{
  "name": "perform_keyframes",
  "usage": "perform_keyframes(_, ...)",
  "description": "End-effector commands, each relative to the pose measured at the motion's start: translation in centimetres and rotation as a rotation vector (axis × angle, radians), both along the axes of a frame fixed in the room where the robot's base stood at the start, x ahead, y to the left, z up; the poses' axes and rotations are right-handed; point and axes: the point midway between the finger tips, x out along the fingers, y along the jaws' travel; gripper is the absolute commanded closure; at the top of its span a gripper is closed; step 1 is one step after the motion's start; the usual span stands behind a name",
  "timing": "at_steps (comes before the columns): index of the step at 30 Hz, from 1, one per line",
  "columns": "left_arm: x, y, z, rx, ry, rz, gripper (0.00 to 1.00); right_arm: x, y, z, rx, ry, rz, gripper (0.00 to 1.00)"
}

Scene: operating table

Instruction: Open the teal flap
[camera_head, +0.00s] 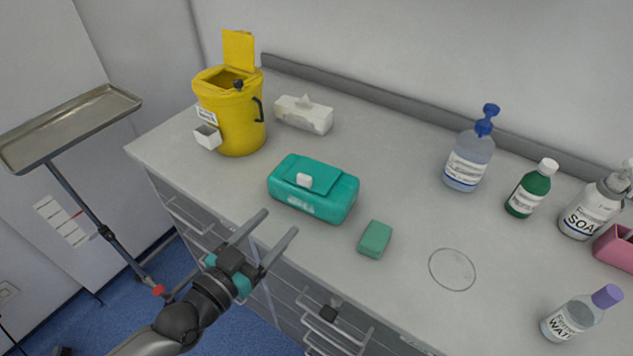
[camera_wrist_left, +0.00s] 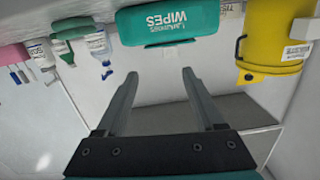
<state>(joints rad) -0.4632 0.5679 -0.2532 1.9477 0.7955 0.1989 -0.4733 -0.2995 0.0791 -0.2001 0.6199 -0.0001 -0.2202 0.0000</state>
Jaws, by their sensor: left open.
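The teal wipes pack (camera_head: 318,203) lies on the counter, its teal flap (camera_head: 307,174) lying flat on the top, with a small white tab (camera_head: 304,180) at the flap's front edge. The pack also shows upside down in the left wrist view (camera_wrist_left: 168,22), at the top. My left gripper (camera_head: 272,226) is open and empty, in front of the pack and apart from it, near the counter's front edge. Its two fingers (camera_wrist_left: 158,85) show spread in the left wrist view, pointing toward the pack's front side. My right gripper is not in view.
A green sponge-like block (camera_head: 375,239) lies right of the pack. A yellow bin (camera_head: 236,120) with a raised lid and a white tissue box (camera_head: 303,114) stand behind left. Bottles, including a blue-pump one (camera_head: 468,160), stand right. A metal tray (camera_head: 68,127) is far left.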

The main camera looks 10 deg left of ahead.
Motion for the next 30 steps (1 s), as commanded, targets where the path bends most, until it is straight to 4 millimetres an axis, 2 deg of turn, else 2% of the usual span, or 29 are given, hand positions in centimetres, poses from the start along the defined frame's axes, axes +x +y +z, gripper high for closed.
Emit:
perform_keyframes(1, -0.8, 0.7, -0.4, -0.028, -0.008, 0.031, 0.30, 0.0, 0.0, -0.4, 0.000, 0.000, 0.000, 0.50)
perform_keyframes(5, -1.6, 1.8, -0.2, -0.071, -0.032, 0.075, 0.30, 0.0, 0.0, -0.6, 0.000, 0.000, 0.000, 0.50)
perform_keyframes(10, -0.9, 1.8, 0.0, -0.080, -0.040, 0.084, 0.30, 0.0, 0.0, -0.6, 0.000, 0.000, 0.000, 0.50)
perform_keyframes(14, 0.6, 1.4, 0.0, -0.080, -0.040, 0.083, 0.30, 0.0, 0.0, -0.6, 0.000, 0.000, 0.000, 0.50)
perform_keyframes(30, 8.6, -0.8, 0.0, -0.079, -0.039, 0.081, 0.30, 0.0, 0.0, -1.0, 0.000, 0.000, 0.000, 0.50)
